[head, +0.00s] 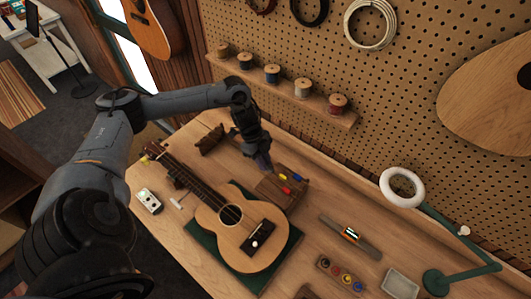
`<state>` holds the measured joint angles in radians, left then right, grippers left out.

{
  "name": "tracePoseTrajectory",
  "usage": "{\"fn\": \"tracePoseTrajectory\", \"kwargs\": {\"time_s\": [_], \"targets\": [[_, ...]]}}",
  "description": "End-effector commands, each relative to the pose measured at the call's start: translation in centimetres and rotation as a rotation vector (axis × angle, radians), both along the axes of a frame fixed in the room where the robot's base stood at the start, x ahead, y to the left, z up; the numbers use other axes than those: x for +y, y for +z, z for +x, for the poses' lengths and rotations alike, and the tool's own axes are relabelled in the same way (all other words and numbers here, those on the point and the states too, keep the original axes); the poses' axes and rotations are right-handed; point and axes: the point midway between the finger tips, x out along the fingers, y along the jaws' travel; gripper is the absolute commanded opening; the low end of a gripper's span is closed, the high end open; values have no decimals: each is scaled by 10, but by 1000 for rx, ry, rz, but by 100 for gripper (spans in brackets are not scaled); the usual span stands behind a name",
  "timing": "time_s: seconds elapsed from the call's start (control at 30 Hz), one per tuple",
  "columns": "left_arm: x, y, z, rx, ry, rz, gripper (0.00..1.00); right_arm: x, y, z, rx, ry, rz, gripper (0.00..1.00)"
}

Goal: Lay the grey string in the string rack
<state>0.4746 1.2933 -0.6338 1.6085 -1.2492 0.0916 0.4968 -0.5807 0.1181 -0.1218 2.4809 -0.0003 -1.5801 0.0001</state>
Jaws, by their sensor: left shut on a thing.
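My left gripper (264,166) reaches in from the left and points down at the back edge of a wooden block with coloured pieces, which looks like the string rack (268,193). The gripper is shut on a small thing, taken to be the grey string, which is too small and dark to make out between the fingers. Red, yellow and blue pieces (285,189) lie on the rack. I cannot tell whether the held thing touches the rack. My right gripper is not in view.
A ukulele (240,225) lies on a green mat (285,251) in front of the rack. A wooden stand (211,139) is left of the gripper. A shelf of spools (302,88) hangs behind. A lamp (402,187), small tray (401,284) and parts holder (340,275) stand right.

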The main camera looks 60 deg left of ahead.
Motion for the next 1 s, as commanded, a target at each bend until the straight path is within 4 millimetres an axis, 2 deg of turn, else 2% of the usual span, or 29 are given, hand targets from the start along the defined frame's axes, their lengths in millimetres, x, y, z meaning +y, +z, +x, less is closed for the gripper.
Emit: {"fn": "tracePoseTrajectory", "kwargs": {"time_s": [0.1,0.3,0.67,1.0], "targets": [[-1,-8,-16,6,2,1,0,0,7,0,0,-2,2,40],[-2,-21,-31,3,3,1,0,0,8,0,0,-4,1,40],[-3,-35,-35,-1,4,-1,0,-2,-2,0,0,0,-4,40],[-3,-60,-35,-1,4,-1,0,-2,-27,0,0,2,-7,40]]}}
